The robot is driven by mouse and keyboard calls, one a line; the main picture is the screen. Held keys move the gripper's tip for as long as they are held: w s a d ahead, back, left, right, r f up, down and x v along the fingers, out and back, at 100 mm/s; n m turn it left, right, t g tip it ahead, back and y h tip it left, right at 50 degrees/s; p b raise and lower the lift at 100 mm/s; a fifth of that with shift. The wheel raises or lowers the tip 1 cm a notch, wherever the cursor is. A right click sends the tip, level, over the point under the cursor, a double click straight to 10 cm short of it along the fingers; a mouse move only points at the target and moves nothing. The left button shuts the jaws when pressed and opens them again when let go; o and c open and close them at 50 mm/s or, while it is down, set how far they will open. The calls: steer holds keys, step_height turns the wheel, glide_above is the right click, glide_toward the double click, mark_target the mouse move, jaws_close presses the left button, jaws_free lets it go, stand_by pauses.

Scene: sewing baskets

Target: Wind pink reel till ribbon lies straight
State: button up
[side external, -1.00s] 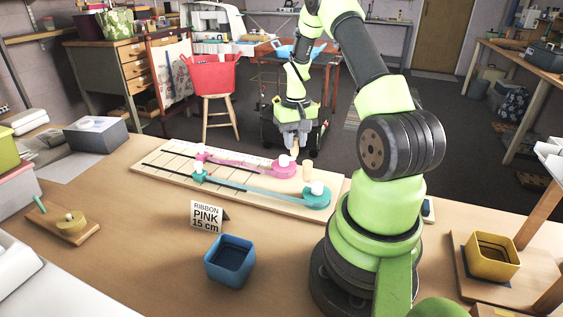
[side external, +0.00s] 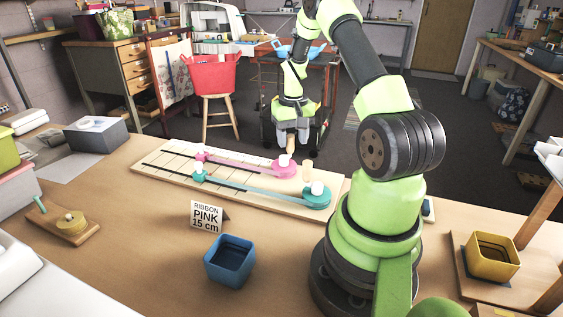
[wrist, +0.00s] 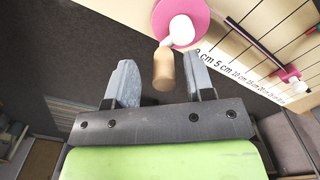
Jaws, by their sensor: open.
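The pink reel (side external: 283,170) sits at the right end of the far lane of a pale wooden board (side external: 165,176). Its white hub part (wrist: 181,30) and wooden crank peg (wrist: 164,70) show in the wrist view. My gripper (wrist: 160,78) is open, with one finger on each side of the peg; I cannot tell whether either touches it. The pink ribbon (side external: 238,163) runs left to a pink clamp (side external: 201,155). In the wrist view the ribbon (wrist: 252,41) looks nearly straight, but any slight slack is too small to tell.
A teal reel (side external: 317,199) with its ribbon lies in the nearer lane, close beside the pink one. A "RIBBON PINK 15 cm" card (side external: 206,215) and a blue box (side external: 230,262) stand in front. A yellow box (side external: 493,257) is at right.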

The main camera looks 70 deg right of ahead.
steer(key=shift+r, duration=3.5)
steer(key=shift+w+a+r, duration=0.15)
steer(key=shift+r, duration=0.05)
steer(key=w+a+r+n+t, duration=0.3)
steer(key=a+r, duration=0.9)
steer(key=a, duration=0.3)
steer(key=s+a+r+n+t+y, duration=0.2)
steer(key=s+a+r+n+t, duration=0.1)
steer(key=s+a, duration=0.8)
steer(key=a+t, duration=0.1)
steer(key=a, duration=0.3)
steer(key=shift+r, duration=0.25)
